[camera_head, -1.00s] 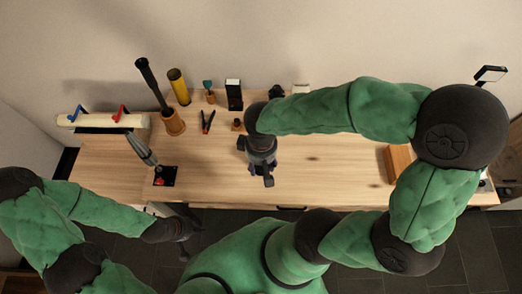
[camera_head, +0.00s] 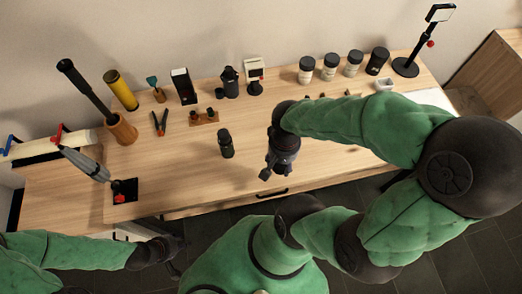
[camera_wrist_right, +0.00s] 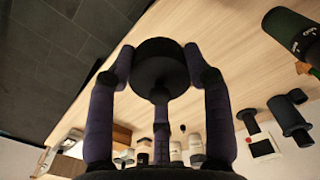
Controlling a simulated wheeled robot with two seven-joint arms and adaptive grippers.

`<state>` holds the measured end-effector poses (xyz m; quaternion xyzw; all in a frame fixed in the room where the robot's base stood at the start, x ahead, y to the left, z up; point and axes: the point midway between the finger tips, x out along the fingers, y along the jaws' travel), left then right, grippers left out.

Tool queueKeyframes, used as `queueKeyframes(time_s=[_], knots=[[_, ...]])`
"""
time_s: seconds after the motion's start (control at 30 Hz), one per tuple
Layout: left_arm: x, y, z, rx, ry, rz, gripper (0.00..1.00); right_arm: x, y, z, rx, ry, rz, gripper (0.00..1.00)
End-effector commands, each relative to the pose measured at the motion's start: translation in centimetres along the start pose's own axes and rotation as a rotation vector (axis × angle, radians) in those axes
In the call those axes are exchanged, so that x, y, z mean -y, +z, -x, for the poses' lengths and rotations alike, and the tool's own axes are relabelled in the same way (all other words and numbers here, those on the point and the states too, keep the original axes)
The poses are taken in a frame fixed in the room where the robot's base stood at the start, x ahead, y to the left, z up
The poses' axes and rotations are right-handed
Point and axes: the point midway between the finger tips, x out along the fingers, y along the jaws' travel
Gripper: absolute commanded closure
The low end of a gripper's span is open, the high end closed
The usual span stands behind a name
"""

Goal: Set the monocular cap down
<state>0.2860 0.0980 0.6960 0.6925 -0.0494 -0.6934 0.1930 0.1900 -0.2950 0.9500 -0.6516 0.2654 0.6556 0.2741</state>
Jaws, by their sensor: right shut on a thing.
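My right gripper (camera_head: 280,165) is over the front part of the wooden table (camera_head: 180,180). In the right wrist view its fingers (camera_wrist_right: 160,75) are closed around a round black cap (camera_wrist_right: 160,62). The head view does not show the cap clearly, and I cannot tell its height above the wood. A dark cylinder, likely the monocular (camera_head: 226,143), stands upright on the table left of the gripper; it also shows at the upper right of the right wrist view (camera_wrist_right: 290,30). My left gripper (camera_head: 168,250) is low, in front of the table edge; its fingers are unclear.
Bare wood surrounds the right gripper.

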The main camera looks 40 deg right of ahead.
Motion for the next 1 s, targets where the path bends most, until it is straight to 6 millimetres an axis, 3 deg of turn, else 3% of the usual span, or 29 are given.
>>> queueKeyframes(time_s=[0.23, 0.63, 0.8, 1.0], knots=[[0.4, -0.1, -1.1, -0.001, 0.0, 0.0, 0.6, -1.3, -0.8, -1.3, -0.001, 0.005, -0.079, 0.65], [1.3, -0.2, -3.7, 0.0, 0.0, 0.0, 0.6, -3.3, -8.8, -5.0, 0.0, 0.005, -0.077, 0.65], [1.8, -0.2, -4.9, 0.0, 0.0, 0.0, 0.6, -3.9, -11.0, -7.9, 0.001, 0.005, -0.074, 0.65], [2.0, -0.2, -5.5, 0.0, 0.0, 0.0, 0.6, -4.2, -12.6, -9.5, -0.003, 0.004, -0.073, 0.65]])
